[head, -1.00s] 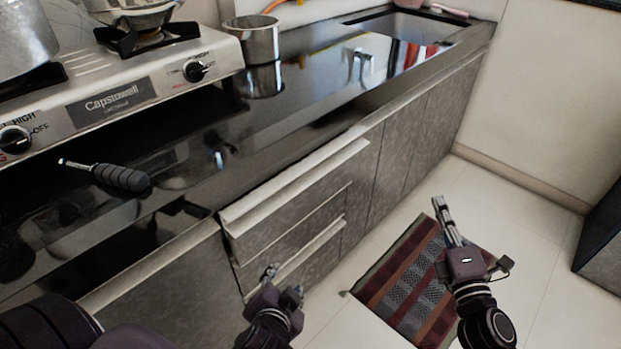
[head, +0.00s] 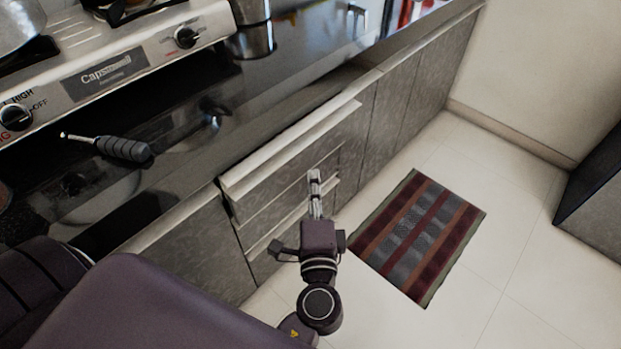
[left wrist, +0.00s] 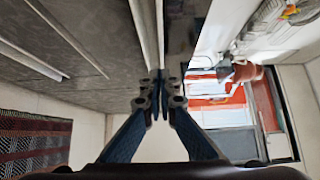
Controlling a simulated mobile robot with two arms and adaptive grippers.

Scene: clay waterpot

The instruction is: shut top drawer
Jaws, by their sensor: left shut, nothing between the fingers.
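The top drawer (head: 297,160) is the uppermost grey front under the counter, with a pale ledge along its top edge. It stands out a little from the cabinet, with a dark gap at its left end. My left gripper (head: 315,182) is shut and empty, in front of the drawer fronts in the head view. In the left wrist view the shut fingertips (left wrist: 160,88) are close to the pale ledge (left wrist: 146,35); whether they touch it I cannot tell. My right gripper is not in view.
A lower drawer (head: 290,224) is under the top one. The stove (head: 110,62) and a dark-handled tool (head: 122,149) are on the counter.

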